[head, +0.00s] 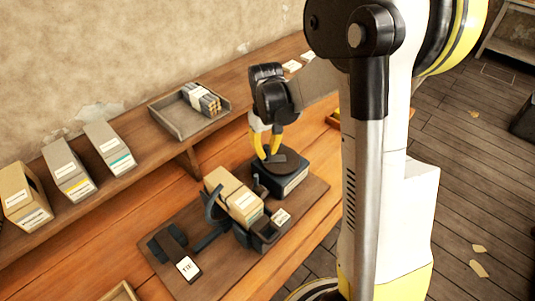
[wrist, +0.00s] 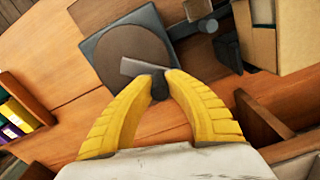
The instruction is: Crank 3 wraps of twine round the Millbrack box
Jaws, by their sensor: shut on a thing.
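A tan box (head: 233,194) with white labels and a teal stripe sits in the dark cradle of the machine on the bench. It shows partly at the top right of the wrist view (wrist: 259,45). Its name is too small to read. Beside it is a dark base (head: 282,185) with a brown disc (wrist: 135,50) and a short grey crank arm (wrist: 143,67). My gripper (head: 269,155) is over the disc, its yellow fingers shut on the dark crank knob (wrist: 159,88). I cannot make out any twine on the box.
The machine stands on a brown board (head: 165,273) with a dark block and a white "TIE" card (head: 187,268). Several boxes (head: 70,168) and a grey tray (head: 180,127) of bundled items stand on the back shelf. Bare bench (head: 120,205) lies left of the board.

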